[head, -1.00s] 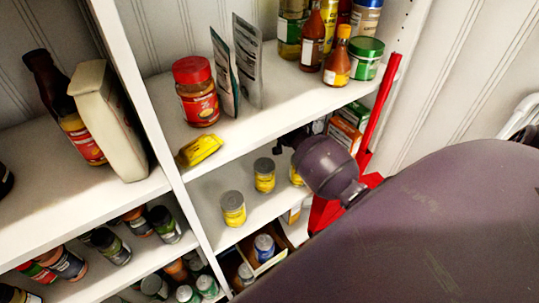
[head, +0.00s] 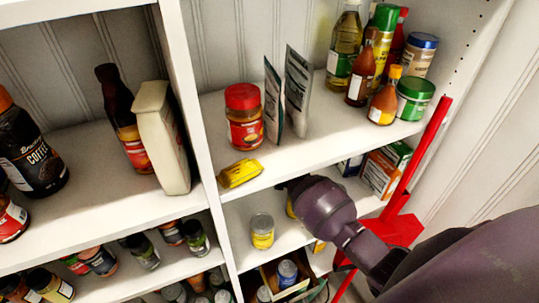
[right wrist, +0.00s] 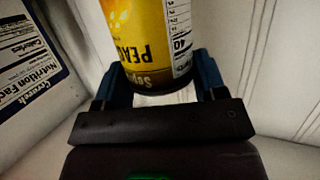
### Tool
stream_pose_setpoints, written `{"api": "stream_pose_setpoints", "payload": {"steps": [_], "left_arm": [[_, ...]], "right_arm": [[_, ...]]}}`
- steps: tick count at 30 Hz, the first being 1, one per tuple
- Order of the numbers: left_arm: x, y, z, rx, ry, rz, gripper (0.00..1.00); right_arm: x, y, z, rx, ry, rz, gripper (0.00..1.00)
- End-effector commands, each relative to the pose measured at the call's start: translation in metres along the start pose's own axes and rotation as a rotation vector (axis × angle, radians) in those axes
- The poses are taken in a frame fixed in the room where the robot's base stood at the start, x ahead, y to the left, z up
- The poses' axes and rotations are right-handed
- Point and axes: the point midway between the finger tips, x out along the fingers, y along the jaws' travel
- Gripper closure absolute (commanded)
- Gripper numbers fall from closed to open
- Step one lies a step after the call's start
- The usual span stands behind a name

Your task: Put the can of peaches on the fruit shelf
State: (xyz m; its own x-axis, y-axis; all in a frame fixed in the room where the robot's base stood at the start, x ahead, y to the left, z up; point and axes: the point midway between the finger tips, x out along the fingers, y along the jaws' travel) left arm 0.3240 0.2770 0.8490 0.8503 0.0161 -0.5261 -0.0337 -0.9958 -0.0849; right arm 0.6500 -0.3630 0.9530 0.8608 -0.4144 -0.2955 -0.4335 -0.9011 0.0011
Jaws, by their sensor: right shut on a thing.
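In the right wrist view my right gripper (right wrist: 158,76) is shut on a yellow can (right wrist: 138,28). In the head view my right arm reaches from the right into the middle shelf (head: 240,212), under the upper board. The fingers and held can are hidden there. A yellow can with a grey lid (head: 262,231) stands on that shelf, left of my wrist. Another yellow can (head: 290,209) is mostly hidden behind my wrist. My left gripper is not in view.
The upper shelf holds a red-lidded jar (head: 244,117), a yellow packet (head: 240,173) at its front edge, pouches and bottles. Boxes (head: 381,174) stand at the right of the middle shelf. A red object (head: 396,229) with a long handle leans beside my forearm. Jars fill the lower left.

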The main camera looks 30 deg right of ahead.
Motion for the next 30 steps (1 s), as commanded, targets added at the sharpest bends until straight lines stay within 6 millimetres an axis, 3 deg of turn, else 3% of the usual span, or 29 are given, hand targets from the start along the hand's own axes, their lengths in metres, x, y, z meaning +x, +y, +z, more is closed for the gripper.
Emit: {"api": "stream_pose_setpoints", "payload": {"steps": [3,9,21,30], "left_arm": [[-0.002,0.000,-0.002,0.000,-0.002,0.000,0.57],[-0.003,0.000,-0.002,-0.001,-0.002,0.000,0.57],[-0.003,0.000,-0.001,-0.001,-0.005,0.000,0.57],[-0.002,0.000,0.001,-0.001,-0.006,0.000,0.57]], "right_arm": [[-0.003,-0.025,-0.001,0.001,0.001,-0.002,0.74],[-0.005,-0.044,0.000,-0.001,0.002,0.000,0.74],[0.005,-0.045,0.033,-0.002,0.001,0.001,0.74],[0.006,-0.046,0.035,0.000,0.002,0.000,0.74]]}}
